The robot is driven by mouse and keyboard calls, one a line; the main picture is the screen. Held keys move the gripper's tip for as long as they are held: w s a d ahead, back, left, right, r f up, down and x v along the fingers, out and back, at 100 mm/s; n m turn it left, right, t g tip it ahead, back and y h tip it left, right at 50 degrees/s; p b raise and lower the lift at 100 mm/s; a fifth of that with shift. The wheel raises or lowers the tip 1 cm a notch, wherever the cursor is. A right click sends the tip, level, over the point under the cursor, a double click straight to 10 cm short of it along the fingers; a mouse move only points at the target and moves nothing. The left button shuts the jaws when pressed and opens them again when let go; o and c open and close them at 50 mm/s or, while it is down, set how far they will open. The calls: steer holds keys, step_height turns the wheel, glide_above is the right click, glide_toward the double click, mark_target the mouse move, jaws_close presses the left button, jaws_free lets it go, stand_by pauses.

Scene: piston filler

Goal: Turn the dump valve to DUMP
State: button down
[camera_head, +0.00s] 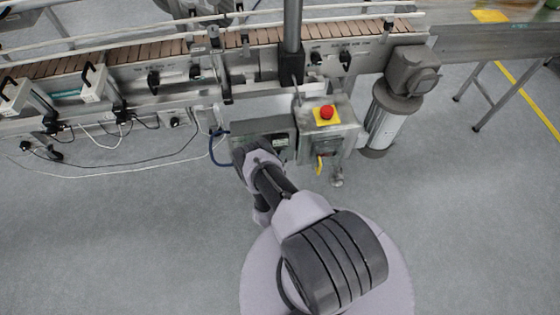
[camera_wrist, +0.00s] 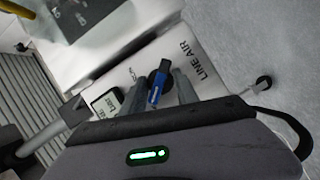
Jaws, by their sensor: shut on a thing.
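In the wrist view a blue valve handle (camera_wrist: 156,88) with a dark round base stands on a light panel (camera_wrist: 207,48) lettered "LINE AIR". My gripper (camera_wrist: 158,86) has a finger on each side of the handle and is shut on it. The handle points up and slightly right in that view. Small lettering left of the handle is partly hidden by a finger, and I cannot read a DUMP mark. In the head view my arm reaches to a grey box (camera_head: 279,128) below the conveyor and hides the fingers and the handle.
A small white gauge or display (camera_wrist: 106,103) sits left of the fingers. In the head view a red emergency button (camera_head: 326,112) and a yellow handle (camera_head: 320,165) are just right. The conveyor (camera_head: 150,50) runs behind. Grey floor (camera_head: 120,240) is clear to the left.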

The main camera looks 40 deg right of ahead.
steer(key=shift+w+r+n+h+b, duration=0.15)
steer(key=shift+n+h+b, duration=0.35)
steer(key=shift+n, duration=0.6)
steer(key=shift+t, duration=0.3)
steer(key=c, duration=0.9)
jaws_free()
steer(key=shift+a, duration=0.1)
steer(key=v, duration=1.7)
steer(key=shift+a+f+b, duration=0.2)
steer(key=shift+f+b, duration=0.05)
steer(key=shift+b, duration=0.15)
